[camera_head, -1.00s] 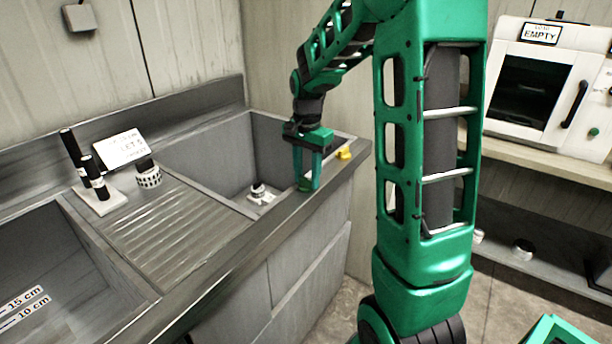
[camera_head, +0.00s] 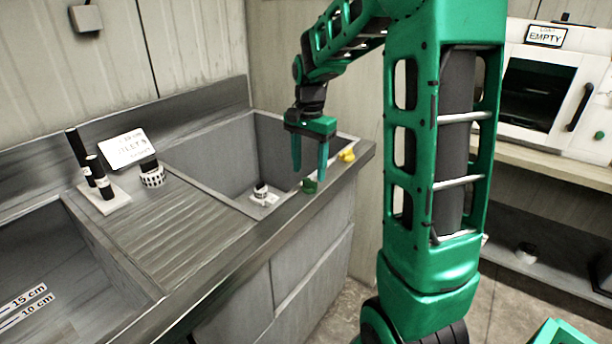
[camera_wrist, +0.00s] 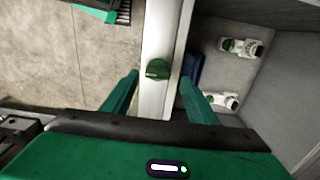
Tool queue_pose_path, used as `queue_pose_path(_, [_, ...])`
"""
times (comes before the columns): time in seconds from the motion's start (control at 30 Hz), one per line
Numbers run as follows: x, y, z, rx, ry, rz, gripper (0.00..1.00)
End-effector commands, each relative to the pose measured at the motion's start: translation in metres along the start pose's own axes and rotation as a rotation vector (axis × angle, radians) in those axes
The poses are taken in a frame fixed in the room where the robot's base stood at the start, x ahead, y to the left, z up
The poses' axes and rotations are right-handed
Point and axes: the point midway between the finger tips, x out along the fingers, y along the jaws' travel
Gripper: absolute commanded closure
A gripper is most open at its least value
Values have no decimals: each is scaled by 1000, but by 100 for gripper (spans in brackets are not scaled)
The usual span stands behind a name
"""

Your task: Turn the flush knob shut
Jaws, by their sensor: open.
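A small green knob (camera_head: 309,186) sits on the front rim of the sink, near the right corner. In the wrist view the green knob (camera_wrist: 157,69) stands on the pale rim strip, between and slightly beyond my fingertips. No label on it can be read. A yellow knob (camera_head: 347,155) sits farther right along the same rim. My gripper (camera_head: 309,170) points down above the green knob, fingers apart and empty. In the wrist view my gripper (camera_wrist: 160,79) has one finger on each side of the strip, with space between fingers and knob.
The right basin (camera_head: 215,160) opens beside the rim, with a white fitting (camera_head: 262,196) on its floor. A ribbed drainboard (camera_head: 180,225) carries a sign card (camera_head: 125,148), a banded cylinder (camera_head: 152,175) and black-topped tubes (camera_head: 90,175). A white cabinet (camera_head: 560,85) stands right.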

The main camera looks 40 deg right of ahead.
Motion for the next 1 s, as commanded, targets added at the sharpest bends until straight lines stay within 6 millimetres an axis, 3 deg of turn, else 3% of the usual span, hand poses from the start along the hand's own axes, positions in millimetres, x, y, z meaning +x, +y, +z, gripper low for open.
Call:
queue_pose_path(0.2, [-42, -3, 0, -2, 2, -4, 47])
queue_pose_path(0.4, [-67, -4, 0, -3, 2, -4, 47])
queue_pose_path(1.0, [-75, -4, 0, -3, 0, -2, 47])
